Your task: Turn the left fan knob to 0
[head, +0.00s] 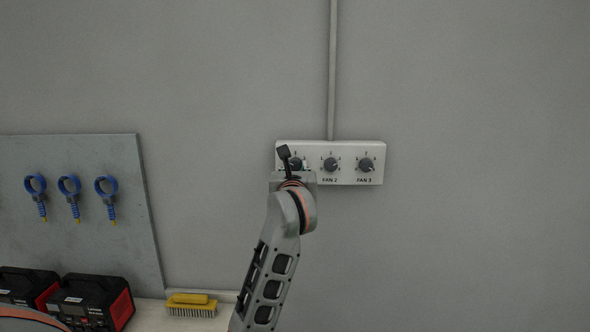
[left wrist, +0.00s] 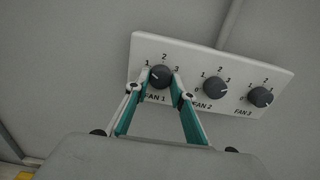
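The white fan panel (head: 345,179) is on the wall and carries three dark knobs in a row. The left knob, FAN 1 (left wrist: 160,76), has marks 1, 2 and 3 visible around it; its 0 mark is hidden and its setting is hard to read. My left gripper (left wrist: 160,77) has one teal finger on each side of this knob. The fingers are apart, and I cannot tell whether they touch it. In the head view my left gripper (head: 296,164) covers much of the left knob. My right gripper is not in view.
The FAN 2 knob (left wrist: 215,88) and FAN 3 knob (left wrist: 260,97) are just to the right. A conduit (head: 333,70) rises from the panel. A board with blue tools (head: 75,235), a yellow brush (head: 192,305) and red-black devices (head: 92,302) are lower left. The wall at right is clear.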

